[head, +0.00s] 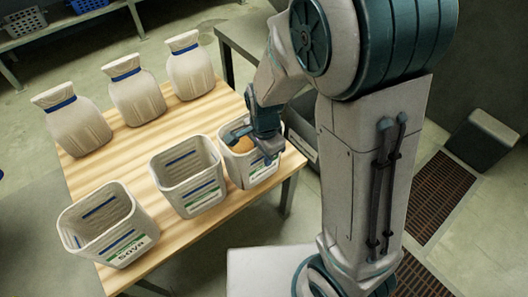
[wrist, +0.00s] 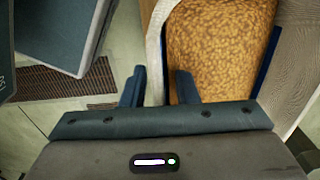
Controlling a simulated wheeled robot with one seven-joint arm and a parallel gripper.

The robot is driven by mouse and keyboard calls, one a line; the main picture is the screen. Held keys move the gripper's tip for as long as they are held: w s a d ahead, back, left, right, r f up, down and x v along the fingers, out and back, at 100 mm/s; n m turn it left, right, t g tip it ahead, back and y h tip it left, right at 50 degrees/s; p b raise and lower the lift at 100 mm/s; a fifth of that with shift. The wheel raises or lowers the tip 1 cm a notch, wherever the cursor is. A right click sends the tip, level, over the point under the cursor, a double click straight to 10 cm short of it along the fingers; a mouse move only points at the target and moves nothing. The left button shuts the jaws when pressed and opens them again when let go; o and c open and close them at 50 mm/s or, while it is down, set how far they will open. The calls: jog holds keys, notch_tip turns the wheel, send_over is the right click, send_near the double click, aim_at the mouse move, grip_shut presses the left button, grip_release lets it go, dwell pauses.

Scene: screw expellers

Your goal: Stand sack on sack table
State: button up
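The wooden table (head: 128,150) carries a row of three open sacks at the front and three closed sacks at the back. The right open sack (head: 262,170) stands upright and holds golden grain, which also shows in the wrist view (wrist: 215,50). My gripper (head: 254,145) is over this sack's rim. In the wrist view my gripper (wrist: 160,88) has its fingers apart, one outside the sack wall and one on the grain side. The middle open sack (head: 187,175) and the left open sack (head: 105,222) look empty inside. The left one reads "SOYA".
The closed sacks, left (head: 72,120), middle (head: 134,90) and right (head: 190,65), have blue bands. A grey bin (head: 480,138) and floor grates (head: 440,195) lie to the right. Bare wood separates the rows.

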notch_tip(320, 180, up, 12)
jog(key=p, duration=0.4)
jog(key=shift+s+d+r, duration=0.1)
jog(key=shift+s+r, duration=0.05)
jog(key=shift+r, duration=0.05)
jog(key=s+d+r+n+t, duration=0.1)
jog(key=s+d+r+n, duration=0.4)
jog(key=s+d+n, duration=0.5)
jog(key=shift+d+n, duration=0.7)
jog(key=shift+d, duration=0.3)
